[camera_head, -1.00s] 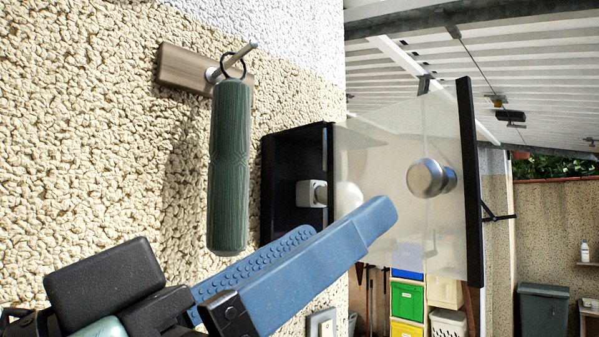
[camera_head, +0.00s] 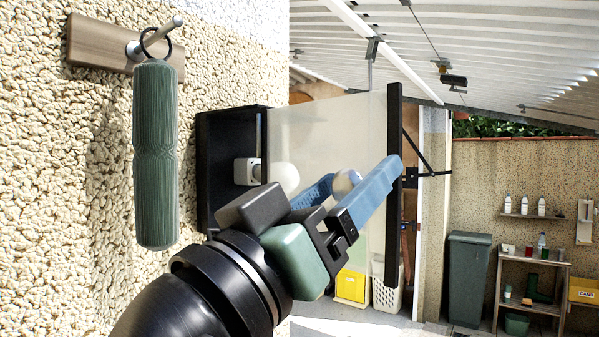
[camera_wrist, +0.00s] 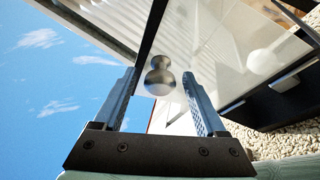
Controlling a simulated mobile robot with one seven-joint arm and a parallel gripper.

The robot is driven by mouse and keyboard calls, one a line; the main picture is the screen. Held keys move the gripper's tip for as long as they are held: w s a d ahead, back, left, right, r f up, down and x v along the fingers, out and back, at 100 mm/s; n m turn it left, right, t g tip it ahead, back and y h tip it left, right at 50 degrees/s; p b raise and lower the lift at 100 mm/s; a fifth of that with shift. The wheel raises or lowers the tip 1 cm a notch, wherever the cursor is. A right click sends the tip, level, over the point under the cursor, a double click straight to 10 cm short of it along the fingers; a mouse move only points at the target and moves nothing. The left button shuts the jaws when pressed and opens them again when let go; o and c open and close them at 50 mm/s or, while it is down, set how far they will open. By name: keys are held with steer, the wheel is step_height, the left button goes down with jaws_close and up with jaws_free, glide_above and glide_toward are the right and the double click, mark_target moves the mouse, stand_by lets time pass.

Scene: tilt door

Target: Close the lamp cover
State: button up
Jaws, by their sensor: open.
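The lamp cover (camera_head: 320,130) is a translucent panel with a black outer edge (camera_head: 393,200). It stands open, sticking out from the black lamp housing (camera_head: 205,170) on the wall. A round silver knob (camera_head: 345,181) is on the cover, partly hidden by my fingers. My gripper (camera_head: 362,170) is open, with one blue finger on each side of the knob. In the wrist view the knob (camera_wrist: 160,80) shows between the tips of my open gripper (camera_wrist: 159,76), with a gap on both sides.
A green cylinder (camera_head: 156,155) hangs by a ring from a wooden wall hook (camera_head: 100,42), left of the housing. The rough wall is close behind the housing. A bin (camera_head: 468,275) and shelves (camera_head: 530,280) stand far off at the right.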

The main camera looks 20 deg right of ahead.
steer(key=shift+c, duration=0.2)
jaws_close()
stand_by(1.1)
